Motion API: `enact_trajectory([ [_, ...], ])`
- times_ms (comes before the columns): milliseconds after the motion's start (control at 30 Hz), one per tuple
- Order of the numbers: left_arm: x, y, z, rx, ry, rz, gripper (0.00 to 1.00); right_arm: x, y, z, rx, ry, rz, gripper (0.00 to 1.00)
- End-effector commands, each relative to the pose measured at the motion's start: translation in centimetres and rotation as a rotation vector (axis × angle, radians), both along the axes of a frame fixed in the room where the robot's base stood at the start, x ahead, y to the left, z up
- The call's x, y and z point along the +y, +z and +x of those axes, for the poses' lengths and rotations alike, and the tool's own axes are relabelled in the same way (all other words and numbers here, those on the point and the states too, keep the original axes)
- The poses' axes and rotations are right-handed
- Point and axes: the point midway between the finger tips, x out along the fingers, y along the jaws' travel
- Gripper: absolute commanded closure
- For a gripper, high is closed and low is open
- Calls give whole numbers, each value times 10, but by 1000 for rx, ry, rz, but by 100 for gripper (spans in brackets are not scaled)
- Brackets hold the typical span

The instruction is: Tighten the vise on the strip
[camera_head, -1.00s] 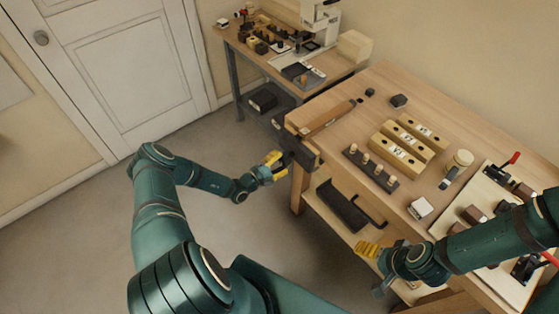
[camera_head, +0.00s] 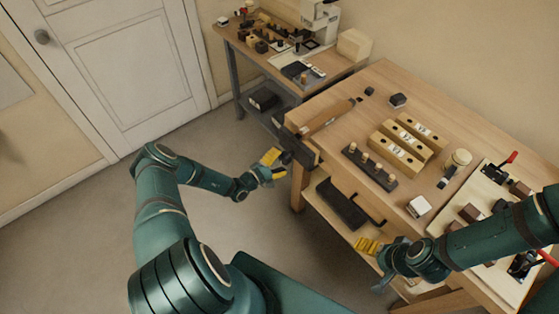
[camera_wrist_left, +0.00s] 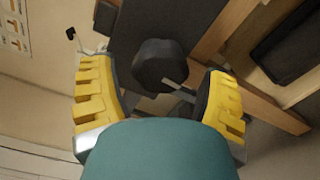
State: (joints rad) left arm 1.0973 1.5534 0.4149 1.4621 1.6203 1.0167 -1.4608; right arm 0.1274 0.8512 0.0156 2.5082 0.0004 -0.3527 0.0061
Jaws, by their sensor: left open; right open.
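The vise (camera_head: 303,151) is a dark block at the left corner of the wooden bench. The strip (camera_head: 327,118) is a brown wooden bar lying along the bench edge beside the vise; whether the jaws touch it is too small to tell. My left gripper (camera_head: 275,165), with yellow finger pads, is open in front of the vise. In the left wrist view a dark round knob (camera_wrist_left: 158,66) with a thin metal bar (camera_wrist_left: 178,88) lies between and just beyond its spread fingers; contact is not visible. My right gripper (camera_head: 371,254) is open and empty beside the bench's front edge.
A dark tray (camera_head: 343,204) is on the lower shelf. The floor left of the bench is clear.

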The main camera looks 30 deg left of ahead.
Motion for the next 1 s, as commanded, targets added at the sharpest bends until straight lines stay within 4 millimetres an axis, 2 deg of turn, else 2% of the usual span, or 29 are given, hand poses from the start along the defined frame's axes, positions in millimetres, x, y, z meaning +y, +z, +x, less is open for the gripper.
enact_trajectory([
  [800,23,0,-55,2,1,0,24,0,20,0,0,0,0,14],
  [1000,26,0,-63,2,1,0,24,0,22,0,0,0,0,14],
])
